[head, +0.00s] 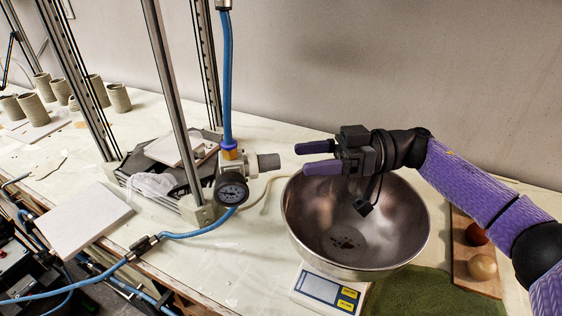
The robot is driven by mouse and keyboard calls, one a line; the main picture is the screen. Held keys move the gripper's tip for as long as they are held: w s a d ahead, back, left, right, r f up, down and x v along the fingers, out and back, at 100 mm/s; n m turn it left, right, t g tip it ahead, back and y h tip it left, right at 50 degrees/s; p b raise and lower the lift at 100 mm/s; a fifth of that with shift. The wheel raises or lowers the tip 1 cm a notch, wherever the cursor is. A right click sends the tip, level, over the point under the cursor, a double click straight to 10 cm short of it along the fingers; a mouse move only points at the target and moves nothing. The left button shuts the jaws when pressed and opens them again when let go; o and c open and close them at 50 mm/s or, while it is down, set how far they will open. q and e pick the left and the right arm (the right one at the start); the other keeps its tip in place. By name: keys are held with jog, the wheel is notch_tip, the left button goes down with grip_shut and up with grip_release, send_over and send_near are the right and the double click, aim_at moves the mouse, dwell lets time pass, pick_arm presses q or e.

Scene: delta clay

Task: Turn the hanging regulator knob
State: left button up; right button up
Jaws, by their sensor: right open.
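The regulator hangs on a blue hose, with a white body, a round black-rimmed gauge (231,190) and a grey knob (268,162) that points right. My right gripper (306,158) comes in from the right, above the metal bowl. Its two purple-tipped fingers are open, apart, and point left at the knob. A small gap shows between the fingertips and the knob, and nothing is between the fingers. My left gripper is not in view.
A metal bowl (405,225) stands on a white scale (318,288) below my right gripper. Metal frame posts (172,80) rise left of the regulator. A white tile (88,220), clay cups (118,97) and a wooden board (463,255) with round objects lie around.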

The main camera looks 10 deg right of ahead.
aim_at(268, 163)
jog(key=a, duration=0.5)
jog(key=shift+w+a, duration=0.1)
jog(key=shift+a, duration=0.05)
grip_shut()
